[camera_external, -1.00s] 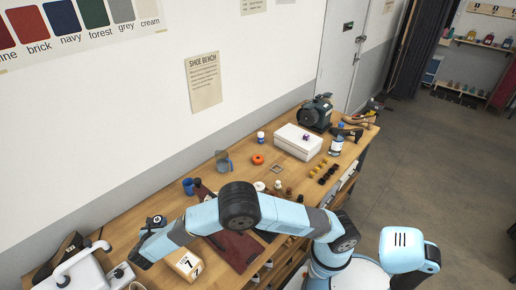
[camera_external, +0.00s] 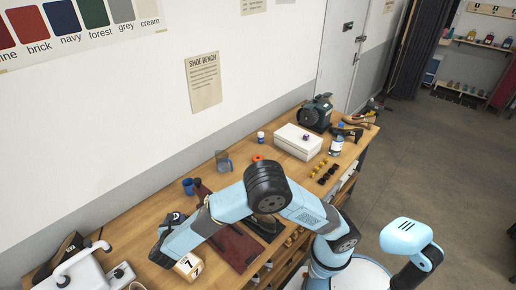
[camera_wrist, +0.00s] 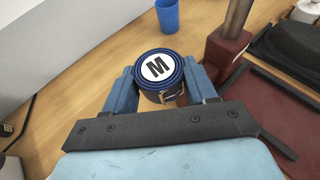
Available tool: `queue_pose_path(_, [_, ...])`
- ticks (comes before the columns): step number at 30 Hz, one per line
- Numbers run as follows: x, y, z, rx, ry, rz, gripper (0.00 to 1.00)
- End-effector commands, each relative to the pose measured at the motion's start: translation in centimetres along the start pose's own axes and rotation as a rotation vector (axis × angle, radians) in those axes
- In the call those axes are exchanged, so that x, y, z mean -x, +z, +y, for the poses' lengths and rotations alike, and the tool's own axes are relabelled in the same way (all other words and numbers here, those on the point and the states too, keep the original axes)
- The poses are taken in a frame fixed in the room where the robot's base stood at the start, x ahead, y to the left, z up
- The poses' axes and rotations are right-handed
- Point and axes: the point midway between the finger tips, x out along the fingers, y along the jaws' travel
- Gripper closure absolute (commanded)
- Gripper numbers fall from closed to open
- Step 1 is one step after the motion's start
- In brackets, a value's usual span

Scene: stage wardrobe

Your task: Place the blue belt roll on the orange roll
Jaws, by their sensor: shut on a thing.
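The blue belt roll (camera_wrist: 157,68) has a white round face marked M and a small buckle at its front. My gripper (camera_wrist: 162,88) is shut on it, with one blue finger on each side, in the wrist view. In the external view my gripper (camera_external: 172,224) is at the left part of the bench, and the roll is small and dark there. The orange roll (camera_external: 257,157) lies on the bench towards the back, right of my gripper and apart from it. My arm's elbow comes close below it. The wrist view does not show the orange roll.
A blue cup (camera_external: 188,187) stands behind my gripper. A grey-blue holder (camera_external: 223,161) stands left of the orange roll, and a white box (camera_external: 298,141) right of it. A block marked 7 (camera_external: 187,267) and a sewing machine (camera_external: 88,272) are at the near left.

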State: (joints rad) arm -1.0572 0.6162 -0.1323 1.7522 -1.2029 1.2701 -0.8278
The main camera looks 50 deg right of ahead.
Motion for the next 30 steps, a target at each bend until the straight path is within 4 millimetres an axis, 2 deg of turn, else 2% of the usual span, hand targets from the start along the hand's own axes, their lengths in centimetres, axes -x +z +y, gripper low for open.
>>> queue_pose_path(5, [-0.2, 1.7, 0.1, 0.014, 0.045, 0.001, 0.77])
queue_pose_path(17, [2.2, 9.9, -0.7, 0.098, 0.249, -0.001, 0.77])
queue_pose_path(22, [2.6, 13.1, -2.3, 0.108, 0.271, -0.002, 0.77])
queue_pose_path(30, [1.1, 17.4, -6.3, 0.078, 0.193, -0.002, 0.77])
